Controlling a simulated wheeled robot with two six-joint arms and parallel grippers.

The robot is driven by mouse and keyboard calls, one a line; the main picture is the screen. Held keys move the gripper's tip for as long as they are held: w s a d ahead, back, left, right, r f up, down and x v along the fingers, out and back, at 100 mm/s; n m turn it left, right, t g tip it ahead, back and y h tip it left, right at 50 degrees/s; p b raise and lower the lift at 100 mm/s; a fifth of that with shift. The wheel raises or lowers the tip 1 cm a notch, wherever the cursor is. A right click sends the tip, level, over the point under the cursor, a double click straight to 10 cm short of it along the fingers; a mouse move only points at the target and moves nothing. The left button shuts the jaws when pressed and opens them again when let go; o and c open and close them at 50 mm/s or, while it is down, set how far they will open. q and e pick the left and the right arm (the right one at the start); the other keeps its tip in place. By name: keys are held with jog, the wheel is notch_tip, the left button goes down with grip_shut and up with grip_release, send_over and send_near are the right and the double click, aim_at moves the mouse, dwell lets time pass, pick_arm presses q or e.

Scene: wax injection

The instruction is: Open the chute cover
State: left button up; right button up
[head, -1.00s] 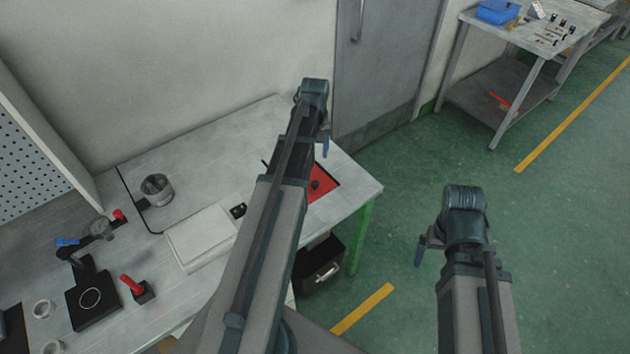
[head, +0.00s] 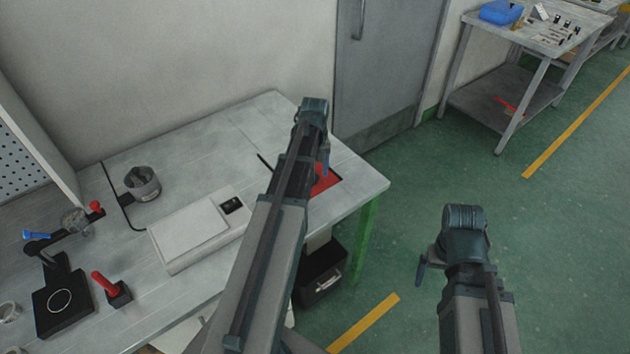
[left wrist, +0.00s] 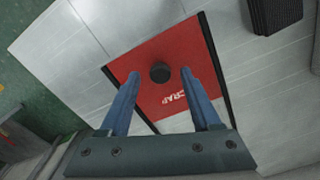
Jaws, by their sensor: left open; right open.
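The chute cover is a red square panel (head: 326,179) set in the right end of the grey table, partly hidden behind my left arm in the head view. In the left wrist view the red cover (left wrist: 150,51) has a round black knob (left wrist: 160,72) and white lettering. It lies flat and closed between two dark strips. My left gripper (left wrist: 160,77) is open, with its blue fingers on either side of the knob in the picture; I cannot tell their height above it. My right gripper (head: 422,268) is open and empty, over the floor right of the table.
A white flat-lidded box (head: 190,232), a metal pot (head: 142,184) and a black stand (head: 62,300) are on the table. A black bin (head: 320,275) is under its right end. A black ribbed object (left wrist: 274,14) lies near the cover.

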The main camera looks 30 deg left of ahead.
pick_arm(q)
jog(key=shift+f, duration=0.5)
jog(key=shift+r, duration=0.1)
grip_shut()
dwell(1.0)
